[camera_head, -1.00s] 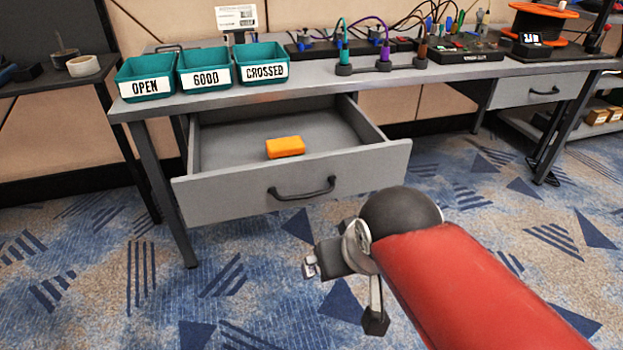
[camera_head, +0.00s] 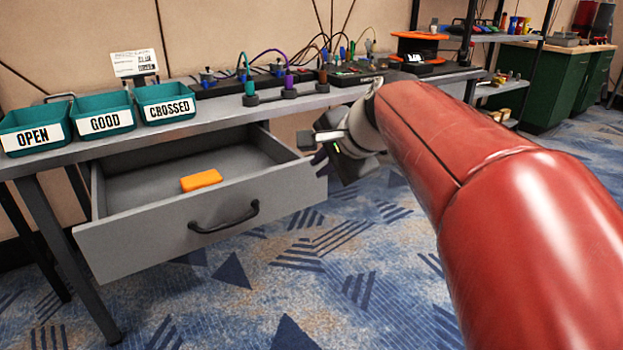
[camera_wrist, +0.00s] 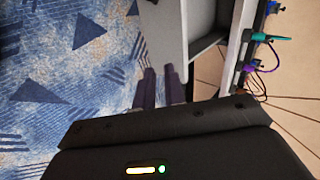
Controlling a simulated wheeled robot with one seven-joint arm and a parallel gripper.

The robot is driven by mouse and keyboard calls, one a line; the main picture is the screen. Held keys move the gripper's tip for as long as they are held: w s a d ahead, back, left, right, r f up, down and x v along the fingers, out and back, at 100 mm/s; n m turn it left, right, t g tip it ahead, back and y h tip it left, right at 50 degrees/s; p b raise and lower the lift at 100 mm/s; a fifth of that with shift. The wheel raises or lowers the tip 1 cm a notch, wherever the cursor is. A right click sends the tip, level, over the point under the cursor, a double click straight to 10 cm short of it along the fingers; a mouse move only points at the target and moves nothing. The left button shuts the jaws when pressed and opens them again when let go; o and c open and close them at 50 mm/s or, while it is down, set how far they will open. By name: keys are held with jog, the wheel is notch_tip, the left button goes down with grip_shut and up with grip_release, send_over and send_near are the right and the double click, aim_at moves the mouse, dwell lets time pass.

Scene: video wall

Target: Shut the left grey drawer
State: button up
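The left grey drawer (camera_head: 150,238) is pulled out under the bench, with its dark handle (camera_head: 225,218) on the front panel. An orange block (camera_head: 201,180) lies inside it. My gripper (camera_head: 316,152) is just beyond the right end of the drawer front, near its height; I cannot tell whether they touch. In the wrist view my two dark fingers (camera_wrist: 159,88) lie close together with a narrow gap, nothing visible between them. The grey drawer front (camera_wrist: 164,35) shows just past the fingertips.
The bench top (camera_head: 222,117) holds teal bins (camera_head: 105,120) marked OPEN, GOOD and CROSSED, and coloured probes with cables (camera_head: 290,85). A front leg (camera_head: 70,265) stands at left. Patterned carpet (camera_head: 330,280) before the drawer is clear. Green cabinets (camera_head: 555,85) stand at far right.

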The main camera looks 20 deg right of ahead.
jog(key=shift+w+d+r+m, duration=0.1)
jog(key=shift+w+d+m, duration=0.35)
jog(key=shift+d, duration=0.15)
grip_shut()
send_near(289, 172)
jog(key=x, duration=0.5)
jog(key=shift+s+d+f+b, duration=0.1)
jog(key=shift+s+f+b, duration=0.2)
jog(key=shift+f+b, duration=0.1)
jog(key=shift+w, duration=0.55)
